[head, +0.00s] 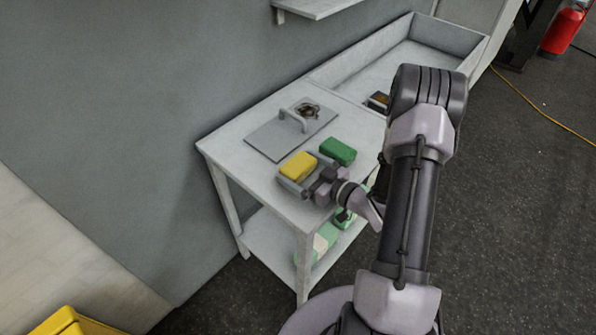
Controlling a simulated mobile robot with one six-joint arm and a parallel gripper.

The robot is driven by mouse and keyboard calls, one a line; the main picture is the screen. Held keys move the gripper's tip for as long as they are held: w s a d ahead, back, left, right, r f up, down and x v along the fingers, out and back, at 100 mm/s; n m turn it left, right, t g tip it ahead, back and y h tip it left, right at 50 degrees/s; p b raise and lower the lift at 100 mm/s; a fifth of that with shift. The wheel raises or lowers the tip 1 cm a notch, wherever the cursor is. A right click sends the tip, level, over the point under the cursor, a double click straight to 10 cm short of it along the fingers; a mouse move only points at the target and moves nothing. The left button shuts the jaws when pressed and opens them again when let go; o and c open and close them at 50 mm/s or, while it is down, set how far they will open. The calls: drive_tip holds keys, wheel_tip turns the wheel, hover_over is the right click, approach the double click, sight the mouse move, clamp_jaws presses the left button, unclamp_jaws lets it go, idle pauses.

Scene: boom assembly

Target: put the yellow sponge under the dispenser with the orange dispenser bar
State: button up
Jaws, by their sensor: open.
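The yellow sponge (298,166) lies near the front edge of the white table, left of a green sponge (338,151). My gripper (299,170) is open at the yellow sponge, with its fingers close beside the sponge's sides. I cannot tell whether the fingers touch it. A small dark object with an orange part (378,101) is partly hidden behind my arm; I cannot tell whether it is the dispenser. No dispenser with an orange bar is clearly visible.
A grey plate with a handle (277,137) lies on the table (222,148) behind the sponges. A brown-marked round thing (307,110) is beside the handle. A walled tray-like surface (445,36) adjoins at the back right. Green and white items (322,243) are on the lower shelf.

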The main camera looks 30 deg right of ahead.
drive_tip(key=shift+w+a, duration=0.1)
drive_tip(key=shift+w, duration=0.3)
drive_tip(key=c, duration=1.2)
